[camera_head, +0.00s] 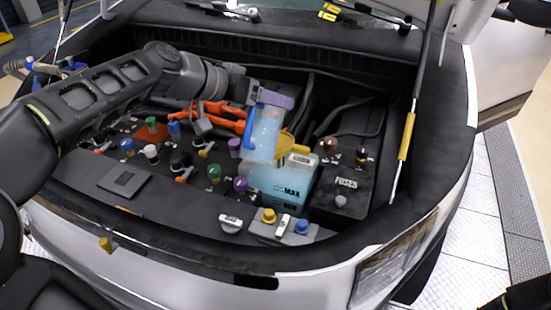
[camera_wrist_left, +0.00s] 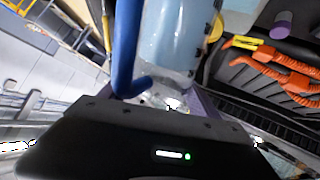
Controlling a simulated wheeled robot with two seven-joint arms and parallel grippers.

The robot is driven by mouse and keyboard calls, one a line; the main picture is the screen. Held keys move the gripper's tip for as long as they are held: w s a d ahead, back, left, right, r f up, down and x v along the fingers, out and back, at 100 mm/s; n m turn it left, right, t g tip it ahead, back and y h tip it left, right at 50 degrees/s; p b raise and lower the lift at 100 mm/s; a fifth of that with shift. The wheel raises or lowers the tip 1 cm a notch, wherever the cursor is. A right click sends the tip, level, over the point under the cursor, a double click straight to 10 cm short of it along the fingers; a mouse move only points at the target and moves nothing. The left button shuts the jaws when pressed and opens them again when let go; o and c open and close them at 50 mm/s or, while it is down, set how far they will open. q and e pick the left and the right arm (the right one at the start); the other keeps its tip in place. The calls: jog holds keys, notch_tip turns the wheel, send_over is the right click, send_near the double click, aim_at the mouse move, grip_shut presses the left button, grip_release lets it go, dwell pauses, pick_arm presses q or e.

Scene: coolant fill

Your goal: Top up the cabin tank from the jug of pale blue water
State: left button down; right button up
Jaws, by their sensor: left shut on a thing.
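My left gripper (camera_head: 268,97), with purple fingers, is shut on the jug (camera_head: 266,130). The jug is clear, holds pale blue water and has a blue handle (camera_head: 249,128). In the wrist view the jug (camera_wrist_left: 172,35) and its blue handle (camera_wrist_left: 127,40) are close to the fingers. The jug is over the cabin tank (camera_head: 268,180), a translucent pale blue box marked MAX. A yellow funnel (camera_head: 287,146) shows just right of the jug, above the tank. Whether the jug touches the funnel, or water is flowing, I cannot tell. My right gripper is out of view.
Several coloured caps stand left of the tank. A white cap (camera_head: 230,223), yellow cap (camera_head: 269,215) and blue cap (camera_head: 302,227) are at the front ledge. The black fuse box (camera_head: 345,184) is right of the tank. Orange cables (camera_head: 218,115) lie behind, and a hood strut (camera_head: 407,135) rises at right.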

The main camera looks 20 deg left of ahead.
pick_arm(q)
jog(key=shift+w+f+g+p, duration=0.1)
jog(key=shift+w+g+p, duration=0.15)
jog(key=shift+p, duration=0.6)
dwell(1.3)
jog(key=shift+w+f+n+g+p, duration=0.25)
jog(key=shift+f+n+g+p, duration=0.25)
jog(key=shift+g+p, duration=0.8)
dwell(4.5)
